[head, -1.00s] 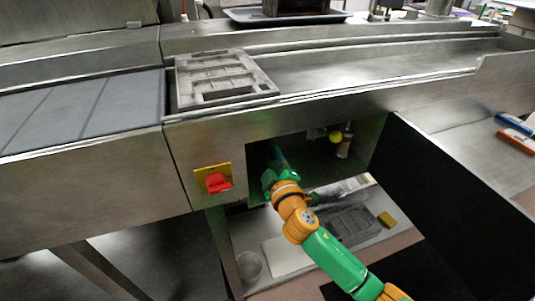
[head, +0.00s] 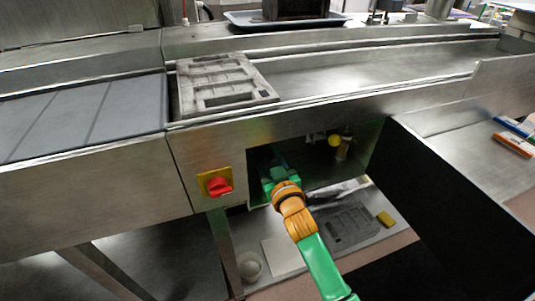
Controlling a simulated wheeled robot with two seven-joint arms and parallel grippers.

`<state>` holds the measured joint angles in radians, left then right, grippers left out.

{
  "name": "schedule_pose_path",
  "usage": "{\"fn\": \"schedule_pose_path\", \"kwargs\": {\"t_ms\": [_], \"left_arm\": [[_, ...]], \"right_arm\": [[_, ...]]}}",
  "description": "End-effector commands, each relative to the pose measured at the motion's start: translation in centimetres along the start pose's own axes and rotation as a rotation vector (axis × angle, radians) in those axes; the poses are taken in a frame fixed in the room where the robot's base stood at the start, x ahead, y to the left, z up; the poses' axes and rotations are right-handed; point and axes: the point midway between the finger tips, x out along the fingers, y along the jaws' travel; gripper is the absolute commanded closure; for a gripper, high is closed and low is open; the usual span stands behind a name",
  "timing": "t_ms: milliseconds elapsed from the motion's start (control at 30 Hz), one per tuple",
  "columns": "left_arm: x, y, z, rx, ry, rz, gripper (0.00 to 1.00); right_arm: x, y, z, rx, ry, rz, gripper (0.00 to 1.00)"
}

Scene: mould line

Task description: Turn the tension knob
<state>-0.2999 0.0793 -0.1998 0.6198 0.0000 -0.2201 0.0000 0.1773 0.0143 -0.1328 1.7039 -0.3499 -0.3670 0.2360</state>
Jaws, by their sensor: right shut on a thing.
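My right gripper (head: 272,160) reaches into the dark open bay under the line, near its left wall. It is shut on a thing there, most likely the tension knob. The fingertips and the knob are hidden by shadow and by my own green and orange arm, so how far the knob is turned cannot be seen. My left gripper is not in view.
A red rotary switch (head: 220,187) on a yellow plate sits just left of the bay. A yellow ball (head: 334,140) and a small bottle (head: 344,146) are at the bay's right. A grey mould (head: 222,80) lies on the line above.

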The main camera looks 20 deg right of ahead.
Motion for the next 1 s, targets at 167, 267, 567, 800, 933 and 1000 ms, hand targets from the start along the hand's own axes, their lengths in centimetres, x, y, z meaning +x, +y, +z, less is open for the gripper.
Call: {"fn": "schedule_pose_path", "kwargs": {"t_ms": [167,267,567,800,933,1000], "left_arm": [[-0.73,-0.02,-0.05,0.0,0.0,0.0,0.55],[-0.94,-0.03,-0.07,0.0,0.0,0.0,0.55],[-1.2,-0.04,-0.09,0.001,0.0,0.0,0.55],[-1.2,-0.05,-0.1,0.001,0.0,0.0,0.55],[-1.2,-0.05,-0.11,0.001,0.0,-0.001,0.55],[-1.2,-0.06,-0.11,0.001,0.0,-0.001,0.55]], "right_arm": [[0.0,0.05,-0.24,0.104,-0.001,-0.003,1.0],[0.01,0.05,-0.21,0.145,-0.002,-0.005,1.0],[0.02,0.04,-0.15,0.209,-0.002,-0.008,1.0],[0.02,0.04,-0.13,0.217,-0.002,-0.008,1.0],[0.02,0.03,-0.14,0.217,-0.002,-0.008,1.0],[0.02,0.03,-0.14,0.217,-0.002,-0.008,0.47]]}}
